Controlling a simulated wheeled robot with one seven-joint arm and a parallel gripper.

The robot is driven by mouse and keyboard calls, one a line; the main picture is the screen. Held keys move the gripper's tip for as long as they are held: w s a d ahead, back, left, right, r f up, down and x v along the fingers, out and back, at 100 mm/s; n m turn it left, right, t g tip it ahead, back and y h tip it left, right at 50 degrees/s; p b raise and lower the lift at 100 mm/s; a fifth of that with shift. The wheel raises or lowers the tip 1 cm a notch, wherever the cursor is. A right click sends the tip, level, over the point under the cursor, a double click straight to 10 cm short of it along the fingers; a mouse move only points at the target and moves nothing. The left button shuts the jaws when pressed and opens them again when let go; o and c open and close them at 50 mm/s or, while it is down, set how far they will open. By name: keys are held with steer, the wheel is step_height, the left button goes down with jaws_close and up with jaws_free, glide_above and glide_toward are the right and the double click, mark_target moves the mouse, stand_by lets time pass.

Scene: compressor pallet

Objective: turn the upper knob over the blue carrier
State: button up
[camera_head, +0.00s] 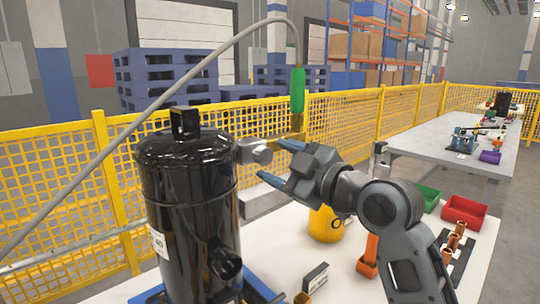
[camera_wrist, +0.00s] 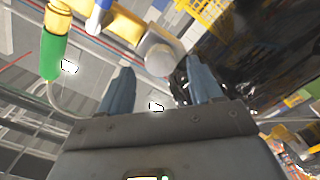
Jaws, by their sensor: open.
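A tall black compressor tank (camera_head: 190,215) stands on the blue carrier (camera_head: 262,288), which shows only in part at the bottom. The grey upper knob (camera_head: 262,153) sticks out from the tank's upper right side. My gripper (camera_head: 279,163) is open, its two blue fingers pointing left toward this knob from a short way to its right. In the wrist view the knob (camera_wrist: 162,58) shows ahead of the gap between the fingertips (camera_wrist: 160,74), and nothing is held. The tank's dark side (camera_wrist: 265,45) fills the upper right there. A lower black knob (camera_head: 226,263) sits on the tank.
A green-sleeved hose end (camera_head: 297,90) hangs above and right of the knob, also in the wrist view (camera_wrist: 52,55). A yellow canister (camera_head: 326,224), a red bin (camera_head: 464,211) and a green bin (camera_head: 428,196) are on the white table. Yellow fencing (camera_head: 120,160) stands behind.

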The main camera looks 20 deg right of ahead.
mark_target(267, 157)
steer(key=shift+x, duration=1.55)
steer(key=c, duration=1)
